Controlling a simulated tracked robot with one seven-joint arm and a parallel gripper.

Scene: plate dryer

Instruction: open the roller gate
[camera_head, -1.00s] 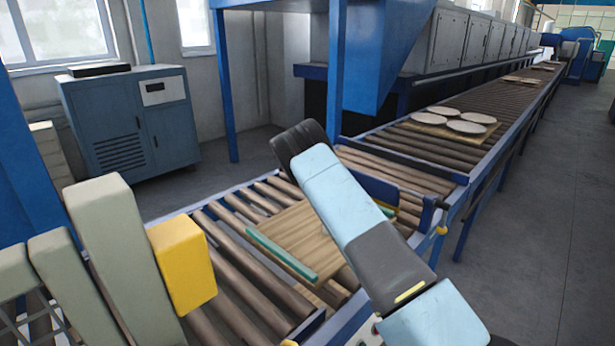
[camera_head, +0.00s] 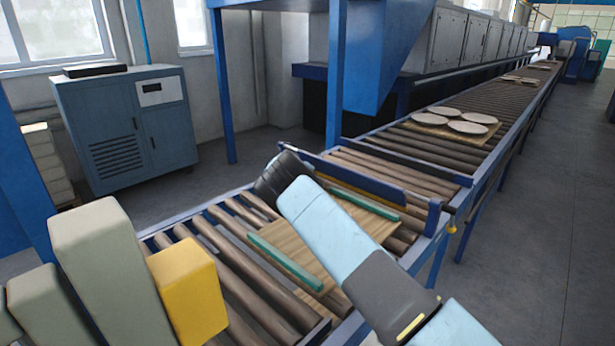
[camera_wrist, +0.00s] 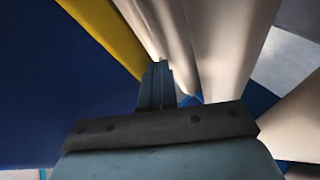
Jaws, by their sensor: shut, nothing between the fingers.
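The roller gate is a long blue board (camera_head: 345,172) with a yellow strip along its lower edge. It lies across the conveyor beyond my forearm in the head view. In the wrist view a large blue surface (camera_wrist: 55,75) with a yellow edge (camera_wrist: 112,38) fills the left side, apparently the same gate at close range. My gripper (camera_wrist: 158,72) is shut and empty beside it, pointing towards the pale brown rollers (camera_wrist: 165,30). Whether the fingers touch the gate cannot be told. In the head view my gripper is hidden by my wrist and forearm.
A wooden board (camera_head: 312,275) with green strips (camera_head: 285,262) lies on the near rollers. A second blue crossbar (camera_head: 410,162) stands further along. Pale discs (camera_head: 467,127) lie on a board beyond. A blue-grey cabinet (camera_head: 125,125) stands at the left. The right floor is clear.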

